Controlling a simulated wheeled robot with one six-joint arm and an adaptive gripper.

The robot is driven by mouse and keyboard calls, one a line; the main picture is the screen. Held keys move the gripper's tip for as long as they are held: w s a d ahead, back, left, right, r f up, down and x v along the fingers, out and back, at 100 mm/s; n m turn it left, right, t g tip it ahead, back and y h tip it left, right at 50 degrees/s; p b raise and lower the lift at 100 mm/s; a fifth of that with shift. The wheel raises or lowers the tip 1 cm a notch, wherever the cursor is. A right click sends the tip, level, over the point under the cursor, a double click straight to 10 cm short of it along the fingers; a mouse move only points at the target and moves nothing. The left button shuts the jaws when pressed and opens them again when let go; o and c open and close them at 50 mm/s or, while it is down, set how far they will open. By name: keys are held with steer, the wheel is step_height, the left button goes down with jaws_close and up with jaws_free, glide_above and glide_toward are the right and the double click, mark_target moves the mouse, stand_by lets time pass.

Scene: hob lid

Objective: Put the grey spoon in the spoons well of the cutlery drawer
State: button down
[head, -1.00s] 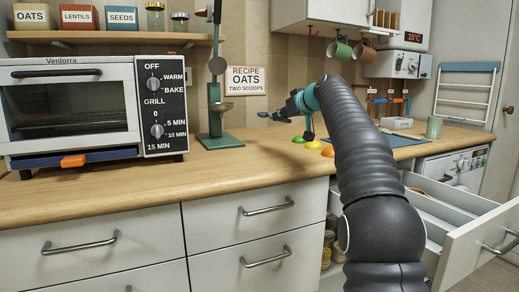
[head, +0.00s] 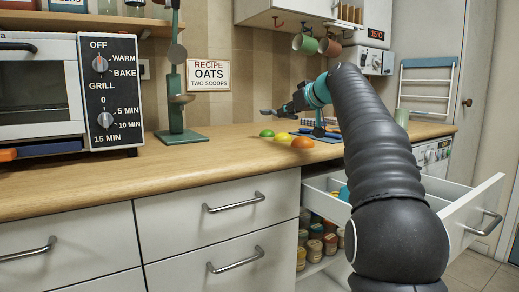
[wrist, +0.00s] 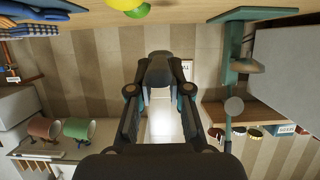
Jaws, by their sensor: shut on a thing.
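The grey spoon (head: 267,111) is held above the worktop in the head view, pointing left. Its rounded end (wrist: 160,68) shows between the fingertips in the wrist view. My gripper (head: 285,108) is shut on it; the fingers also show in the wrist view (wrist: 159,91). The cutlery drawer (head: 470,212) stands open at the lower right of the head view, below and to the right of my gripper. A blue item (head: 343,193) shows inside it. My arm hides much of the drawer, and I cannot make out the spoons well.
Green (head: 267,133), yellow (head: 282,138) and orange (head: 302,142) round things sit on the worktop (head: 200,165) below my gripper. A green stand (head: 180,100) and an oven (head: 45,95) are to the left. Mugs (head: 305,43) hang under the wall cupboard. Jars fill a space below the drawer.

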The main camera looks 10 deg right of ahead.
steer(key=b, duration=0.2)
glide_above(265, 148)
step_height(265, 148, down, 4)
steer(key=shift+w+d+f, duration=0.1)
steer(key=shift+w+f, duration=0.05)
steer(key=shift+f+b, duration=0.55)
steer(key=shift+f, duration=1.35)
steer(key=shift+f, duration=0.1)
steer(key=shift+f, duration=0.15)
steer(key=c, duration=1.1)
jaws_free()
